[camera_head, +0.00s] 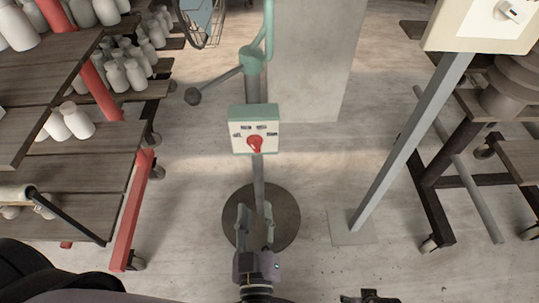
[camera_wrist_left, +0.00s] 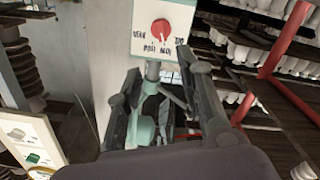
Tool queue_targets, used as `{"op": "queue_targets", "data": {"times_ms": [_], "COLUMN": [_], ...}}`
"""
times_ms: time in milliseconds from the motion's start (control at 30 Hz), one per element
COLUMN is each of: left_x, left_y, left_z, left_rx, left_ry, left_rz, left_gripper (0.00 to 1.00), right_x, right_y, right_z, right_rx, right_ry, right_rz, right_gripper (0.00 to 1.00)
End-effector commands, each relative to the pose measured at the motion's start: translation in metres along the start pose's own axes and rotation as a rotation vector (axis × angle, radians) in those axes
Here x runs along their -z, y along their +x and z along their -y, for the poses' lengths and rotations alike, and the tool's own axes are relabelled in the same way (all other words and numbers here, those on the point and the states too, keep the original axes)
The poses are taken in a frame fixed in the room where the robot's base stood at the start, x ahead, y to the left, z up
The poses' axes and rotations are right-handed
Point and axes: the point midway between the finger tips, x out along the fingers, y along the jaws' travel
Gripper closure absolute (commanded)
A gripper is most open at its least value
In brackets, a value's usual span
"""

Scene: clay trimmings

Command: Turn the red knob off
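The red knob (camera_head: 255,144) is on the pale front of a control box (camera_head: 266,136) with a green top, mounted on a post. Dark markings surround the knob, too small to read. The knob (camera_wrist_left: 161,28) and box also show at the top of the left wrist view. My left gripper (camera_head: 255,210) is below the box in the head view, fingers apart, empty and pointing toward it. Its two fingers (camera_wrist_left: 160,65) are spread below the knob in the wrist view, not touching it. A dark part of my right gripper (camera_head: 369,297) shows at the bottom edge; its fingers are unclear.
The post stands on a round dark base (camera_head: 285,222). A lever with a dark ball (camera_head: 193,96) sticks out left of it. Wooden shelves (camera_head: 75,160) with pale bottles stand left. A slanted grey post (camera_head: 410,145) carries a panel at right. Bare floor lies between.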

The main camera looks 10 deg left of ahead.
Motion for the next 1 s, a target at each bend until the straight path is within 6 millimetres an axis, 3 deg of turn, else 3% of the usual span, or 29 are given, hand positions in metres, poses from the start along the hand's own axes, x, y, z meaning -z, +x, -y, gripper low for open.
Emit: {"op": "queue_targets", "data": {"times_ms": [167, 700, 1000], "left_x": [0.003, 0.002, 0.002], "left_y": [0.02, 0.135, 0.17], "left_z": [0.0, -0.001, 0.0], "left_rx": [0.004, 0.0, 0.001], "left_ry": [-0.003, -0.002, -0.002], "left_rz": [-0.006, -0.005, -0.003], "left_gripper": [0.66, 0.66, 0.66], "right_x": [0.001, 0.009, 0.014], "right_y": [-0.003, -0.016, -0.025], "right_z": [0.0, 0.0, 0.0], "right_rx": [0.0, -0.001, -0.001], "right_ry": [0.0, 0.002, 0.002], "right_rz": [-0.001, -0.01, -0.018], "right_gripper": [0.43, 0.43, 0.43]}}
